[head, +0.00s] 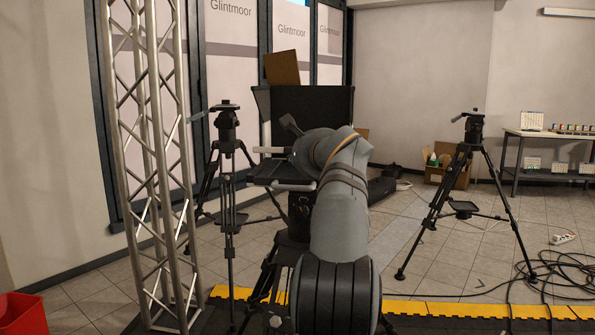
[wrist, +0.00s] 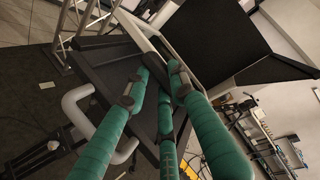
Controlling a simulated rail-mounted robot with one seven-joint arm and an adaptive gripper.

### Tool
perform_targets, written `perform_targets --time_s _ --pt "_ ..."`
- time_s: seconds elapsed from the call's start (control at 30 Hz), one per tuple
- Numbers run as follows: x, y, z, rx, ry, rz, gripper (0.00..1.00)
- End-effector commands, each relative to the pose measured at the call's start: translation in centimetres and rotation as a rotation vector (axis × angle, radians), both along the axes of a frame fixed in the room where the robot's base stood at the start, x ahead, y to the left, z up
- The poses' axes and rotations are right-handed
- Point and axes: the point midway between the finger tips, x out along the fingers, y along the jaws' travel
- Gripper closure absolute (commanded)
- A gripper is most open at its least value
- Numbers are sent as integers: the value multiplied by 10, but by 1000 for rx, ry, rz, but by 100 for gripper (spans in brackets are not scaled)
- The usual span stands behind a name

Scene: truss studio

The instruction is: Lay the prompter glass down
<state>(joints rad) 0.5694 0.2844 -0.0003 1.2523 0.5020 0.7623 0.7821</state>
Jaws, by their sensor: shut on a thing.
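The prompter stands ahead of me, with its black hood (head: 312,108) raised above a dark flat tray (head: 268,172). In the wrist view, the hood (wrist: 225,40) is a large dark panel at the upper right. The prompter glass (wrist: 143,30) shows as a slanted, pale-edged frame between hood and tray; its pane is hard to make out. My gripper (wrist: 160,84), with teal fingers, is shut at the lower edge of this frame. The exact contact is hidden by the fingers. In the head view my arm covers the gripper and most of the glass.
A metal truss (head: 155,150) stands at the left. Tripods stand to the left (head: 228,150) and right (head: 462,170) of the prompter. A pale bent handle (wrist: 78,105) is near my fingers. Cables (head: 545,275) lie on the right floor. A shelf table (head: 550,150) stands far right.

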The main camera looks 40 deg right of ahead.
Motion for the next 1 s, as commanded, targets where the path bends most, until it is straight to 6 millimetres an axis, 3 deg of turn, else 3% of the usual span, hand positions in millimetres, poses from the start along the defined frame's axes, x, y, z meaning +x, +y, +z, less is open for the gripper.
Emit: perform_targets --time_s 0.03,0.1,0.77,0.8,1.0 --pt "0 1 -11 -7 -8 1 100" --pt "0 1 -13 -17 -17 1 100" --pt "-1 2 -17 -36 -29 2 100" --pt "-1 2 -17 -36 -29 2 74" --pt "-1 2 -16 -37 -31 1 63"
